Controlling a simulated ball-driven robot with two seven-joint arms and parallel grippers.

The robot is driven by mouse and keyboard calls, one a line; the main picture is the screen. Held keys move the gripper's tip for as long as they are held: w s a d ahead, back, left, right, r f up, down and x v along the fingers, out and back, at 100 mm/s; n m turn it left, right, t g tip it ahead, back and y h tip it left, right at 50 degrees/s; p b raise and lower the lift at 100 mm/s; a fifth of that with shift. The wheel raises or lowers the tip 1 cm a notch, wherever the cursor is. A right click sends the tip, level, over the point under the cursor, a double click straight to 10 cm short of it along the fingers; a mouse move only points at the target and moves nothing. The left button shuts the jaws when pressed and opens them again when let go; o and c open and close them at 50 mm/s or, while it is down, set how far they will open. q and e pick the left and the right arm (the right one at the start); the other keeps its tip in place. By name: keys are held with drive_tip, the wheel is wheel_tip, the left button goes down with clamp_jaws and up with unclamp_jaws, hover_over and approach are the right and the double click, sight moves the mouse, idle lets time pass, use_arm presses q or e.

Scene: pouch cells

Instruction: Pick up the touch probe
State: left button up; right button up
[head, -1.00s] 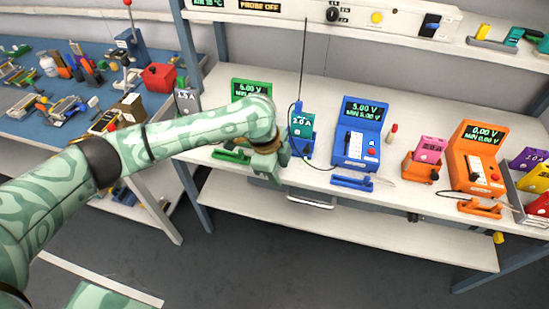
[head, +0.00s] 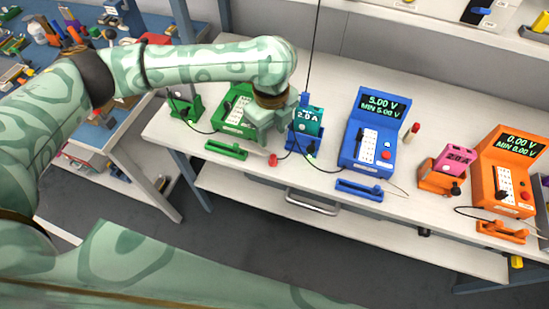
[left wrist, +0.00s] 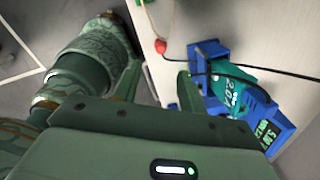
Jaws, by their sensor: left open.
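My left gripper (head: 266,135) is open over the bench's front part, between the green tester (head: 234,108) and the blue cell holder (head: 305,135). In the left wrist view, its fingers (left wrist: 158,86) are apart with nothing between them. A slender pale piece with a red end (head: 272,160) lies near the front edge, close to the gripper; its red end also shows in the left wrist view (left wrist: 161,46), beyond the fingers. It may be the touch probe, but I cannot tell for sure. Slim coloured bars, green (head: 226,149) and blue (head: 358,188), lie in front of the testers.
The blue tester (head: 372,137) and orange tester (head: 508,175) stand to the right, with a pink cell (head: 455,158) between them. A red-topped peg (head: 412,131) stands by the blue tester. Black cables run along the bench near the gripper.

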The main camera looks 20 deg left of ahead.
use_arm(q)
drive_tip(key=b, duration=0.1)
hover_over(273, 156)
wheel_tip(273, 156, down, 4)
drive_tip(key=shift+w+a+f, duration=0.1)
drive_tip(key=shift+f, duration=0.15)
drive_tip(key=shift+f+b, duration=0.4)
drive_tip(key=shift+f, duration=0.15)
wheel_tip(273, 156, down, 5)
drive_tip(key=b, duration=0.3)
drive_tip(key=shift+f, duration=0.15)
clamp_jaws()
